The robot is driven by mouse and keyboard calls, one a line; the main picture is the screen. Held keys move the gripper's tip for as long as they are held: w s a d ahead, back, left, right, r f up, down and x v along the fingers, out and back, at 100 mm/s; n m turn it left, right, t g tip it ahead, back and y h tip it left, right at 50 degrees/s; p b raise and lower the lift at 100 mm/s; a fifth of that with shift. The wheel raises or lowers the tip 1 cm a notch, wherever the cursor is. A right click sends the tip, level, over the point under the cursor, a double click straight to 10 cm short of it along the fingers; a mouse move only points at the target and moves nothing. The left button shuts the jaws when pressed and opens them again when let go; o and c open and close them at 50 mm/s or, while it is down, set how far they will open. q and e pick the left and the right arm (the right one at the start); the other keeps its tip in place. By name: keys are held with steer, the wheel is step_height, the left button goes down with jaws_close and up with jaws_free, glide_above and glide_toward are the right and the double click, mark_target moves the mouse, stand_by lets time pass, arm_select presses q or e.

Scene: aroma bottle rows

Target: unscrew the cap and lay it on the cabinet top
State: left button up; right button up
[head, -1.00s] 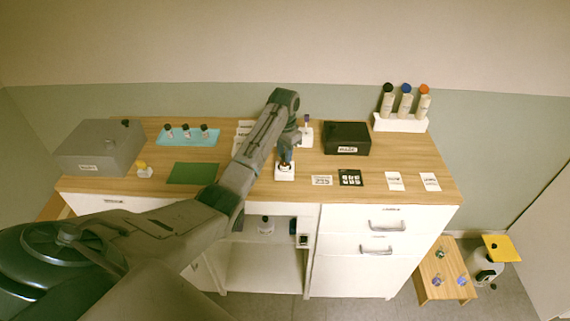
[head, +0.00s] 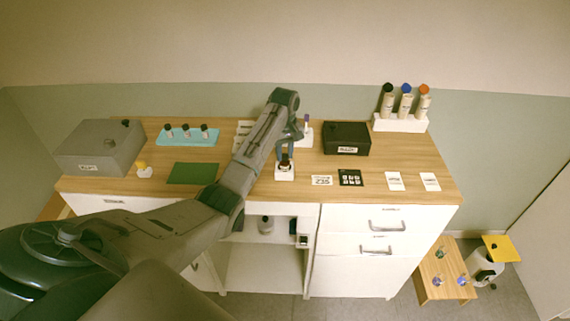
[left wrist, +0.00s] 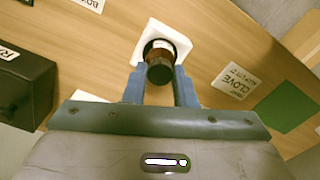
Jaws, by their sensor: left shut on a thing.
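A small brown bottle (left wrist: 156,46) with a black cap (left wrist: 160,72) stands in a white square holder (left wrist: 179,38). In the head view the holder (head: 285,175) is near the front middle of the wooden cabinet top (head: 300,192). My left gripper (head: 285,160) reaches down over the bottle. In the left wrist view its two blue fingers (left wrist: 160,78) are on either side of the cap, shut on it. The cap lines up with the bottle; I cannot tell whether its thread is loose. My right gripper is not in view.
Label cards (head: 394,181) lie right of the holder, with a black box (head: 346,138) behind. A rack (head: 400,124) holds three bottles. Bare wood lies around the front cards.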

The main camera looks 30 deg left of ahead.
arm_select(q)
steer(key=n, duration=0.4)
steer(key=o, duration=0.9)
steer(key=shift+c, duration=0.2)
